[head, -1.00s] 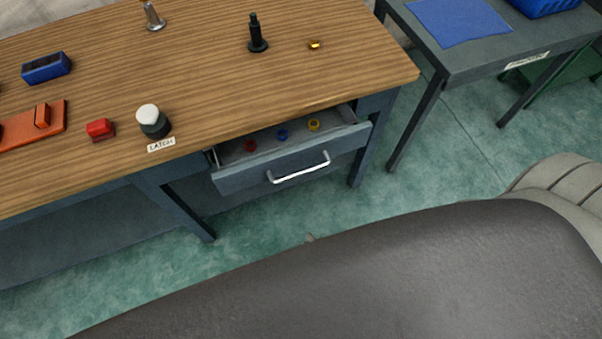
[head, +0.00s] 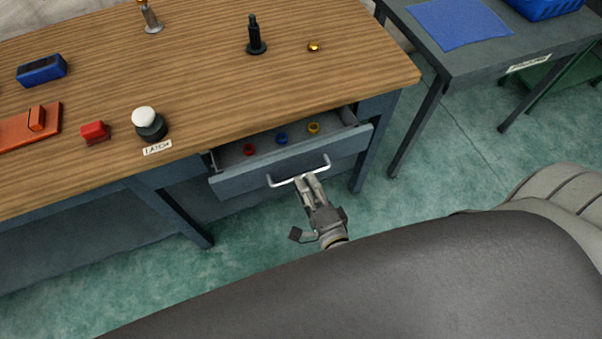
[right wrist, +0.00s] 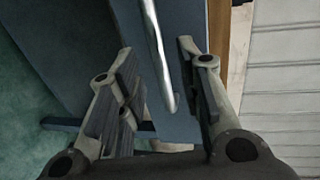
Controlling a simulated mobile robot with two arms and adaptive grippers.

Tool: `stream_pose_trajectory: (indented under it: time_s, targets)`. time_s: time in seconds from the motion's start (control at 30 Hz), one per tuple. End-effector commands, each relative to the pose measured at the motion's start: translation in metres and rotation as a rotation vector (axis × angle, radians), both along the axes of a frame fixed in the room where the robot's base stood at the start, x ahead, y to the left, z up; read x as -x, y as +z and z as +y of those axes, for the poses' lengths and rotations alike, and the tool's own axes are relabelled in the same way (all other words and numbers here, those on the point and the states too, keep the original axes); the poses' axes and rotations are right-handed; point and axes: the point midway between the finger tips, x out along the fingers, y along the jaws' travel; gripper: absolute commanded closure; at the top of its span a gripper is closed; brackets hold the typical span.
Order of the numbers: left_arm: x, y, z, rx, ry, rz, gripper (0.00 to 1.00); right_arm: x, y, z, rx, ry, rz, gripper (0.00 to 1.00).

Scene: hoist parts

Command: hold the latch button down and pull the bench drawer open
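The bench drawer (head: 240,179) stands partly open, with its front out past the bench edge. Its pale bar handle (head: 283,182) is on the front face. My right gripper (head: 308,181) is at the handle, with its fingertips by the bar. In the right wrist view the two fingers (right wrist: 160,78) are spread, and the handle bar (right wrist: 155,50) runs between them, with no grip visible. The latch button (head: 145,117) is a white cap on a black round base, behind a "LATCH" label (head: 157,148) on the bench top. Nothing touches it. My left gripper is out of view.
The drawer holds a red (head: 249,149), a blue (head: 281,138) and a yellow ring-like part (head: 313,127). A red block (head: 95,132), an orange fixture (head: 25,132) and a black post (head: 255,40) stand on the bench (head: 210,80). A grey side table (head: 470,62) is at right.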

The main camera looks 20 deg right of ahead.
Motion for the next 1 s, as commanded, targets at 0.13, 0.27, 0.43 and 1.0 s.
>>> stream_pose_trajectory:
  time_s: [0.13,0.27,0.43,1.0]
  targets:
    - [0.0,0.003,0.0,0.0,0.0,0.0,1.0,-0.024,-0.004,0.0,0.0,0.0,-0.001,0.67]
    - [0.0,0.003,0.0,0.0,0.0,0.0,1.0,-0.036,-0.007,0.0,0.002,0.0,0.0,0.67]
    - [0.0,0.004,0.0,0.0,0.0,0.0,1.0,-0.044,-0.009,0.0,0.002,0.001,0.001,0.67]
    - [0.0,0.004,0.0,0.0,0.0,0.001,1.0,-0.044,-0.01,0.0,0.002,0.001,0.001,1.0]
